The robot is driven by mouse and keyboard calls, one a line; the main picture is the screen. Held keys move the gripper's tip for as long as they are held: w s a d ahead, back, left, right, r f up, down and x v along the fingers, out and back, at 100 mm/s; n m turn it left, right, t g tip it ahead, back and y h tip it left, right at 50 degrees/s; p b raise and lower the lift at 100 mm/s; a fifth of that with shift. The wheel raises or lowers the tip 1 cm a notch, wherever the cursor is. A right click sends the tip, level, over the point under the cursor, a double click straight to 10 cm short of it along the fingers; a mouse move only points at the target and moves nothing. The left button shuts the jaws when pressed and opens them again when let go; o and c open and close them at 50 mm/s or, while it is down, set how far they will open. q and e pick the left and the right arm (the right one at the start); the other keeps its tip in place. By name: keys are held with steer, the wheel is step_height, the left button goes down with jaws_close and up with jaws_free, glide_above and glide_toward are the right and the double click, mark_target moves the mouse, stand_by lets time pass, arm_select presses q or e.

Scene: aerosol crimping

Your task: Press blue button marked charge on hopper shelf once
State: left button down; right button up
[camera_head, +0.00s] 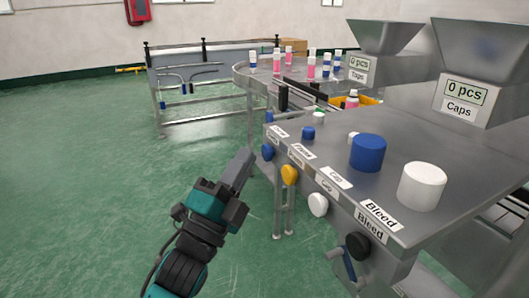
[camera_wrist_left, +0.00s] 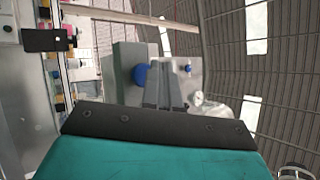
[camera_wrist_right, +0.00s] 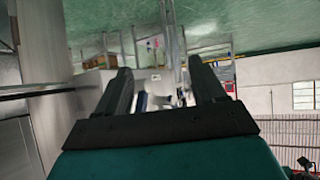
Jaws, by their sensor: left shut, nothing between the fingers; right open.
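The blue button (camera_head: 267,152) is on the front face of the hopper shelf (camera_head: 340,150), at its far end. The label above it is too small to read. My left gripper (camera_head: 246,160) is shut and empty, its tip pointing toward the shelf's far end just left of the blue button. A gap shows between them in the head view. In the left wrist view the shut fingers (camera_wrist_left: 172,85) are beside a round blue part (camera_wrist_left: 140,75); I cannot tell whether it is the button. My right gripper (camera_wrist_right: 162,80) is open and empty, outside the head view.
A yellow button (camera_head: 289,174), a white button (camera_head: 318,205) and a black knob (camera_head: 357,246) follow along the front face. A large blue cap (camera_head: 368,153) and white cap (camera_head: 422,186) stand on top. Two hoppers rise behind. Green floor is clear at left.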

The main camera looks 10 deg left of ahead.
stand_by(0.7)
arm_select(q)
steer(key=shift+w+d, duration=0.2)
steer(key=shift+d, duration=0.2)
steer(key=shift+w+d, duration=0.3)
steer(key=shift+d, duration=0.1)
stand_by(2.0)
steer(key=shift+s+a, duration=0.5)
steer(key=shift+a, duration=0.3)
steer(key=s+a, duration=0.1)
steer(key=a, duration=0.1)
steer(key=s+a+p, duration=0.1)
steer(key=s+a, duration=0.1)
stand_by(0.4)
steer(key=shift+w+f, duration=0.1)
